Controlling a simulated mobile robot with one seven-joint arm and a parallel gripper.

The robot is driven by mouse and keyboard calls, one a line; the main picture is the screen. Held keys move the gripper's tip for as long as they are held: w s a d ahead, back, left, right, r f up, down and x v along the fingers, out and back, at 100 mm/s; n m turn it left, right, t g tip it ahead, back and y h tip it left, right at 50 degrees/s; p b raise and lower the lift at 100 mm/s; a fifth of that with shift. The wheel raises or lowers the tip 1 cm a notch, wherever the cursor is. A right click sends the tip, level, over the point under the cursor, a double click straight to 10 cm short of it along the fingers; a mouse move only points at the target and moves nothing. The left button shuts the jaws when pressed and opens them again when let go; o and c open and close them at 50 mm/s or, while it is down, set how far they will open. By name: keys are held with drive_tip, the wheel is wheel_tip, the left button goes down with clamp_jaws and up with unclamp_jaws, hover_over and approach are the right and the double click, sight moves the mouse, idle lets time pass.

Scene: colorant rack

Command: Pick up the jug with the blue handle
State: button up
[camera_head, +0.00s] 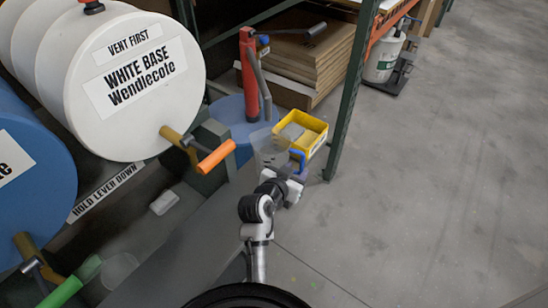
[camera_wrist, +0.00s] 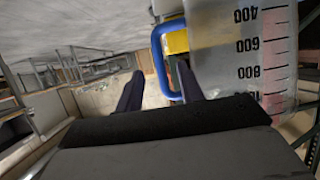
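The jug (camera_head: 268,147) is clear and has a blue handle (camera_head: 299,156). It is at the end of my arm in the head view, near the yellow bin. In the wrist view the jug (camera_wrist: 232,45) fills the upper right, with its scale numbers upside down and its blue handle (camera_wrist: 158,52) on the left. My gripper (camera_wrist: 158,88) is open, its two dark fingers apart, with the lower part of the handle showing between them. I cannot tell whether either finger touches it. In the head view my gripper (camera_head: 291,178) is close to the handle, and its fingertips are hard to make out.
A yellow bin (camera_head: 318,143) is just behind the jug. A blue drum (camera_head: 232,112) with a red pump (camera_head: 248,62) stands behind left. An orange lever (camera_head: 216,157) on the white drum (camera_head: 130,85) juts out left of my arm.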

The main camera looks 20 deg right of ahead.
drive_tip(key=shift+x, duration=1.4)
clamp_jaws()
drive_tip(key=shift+r, duration=0.15)
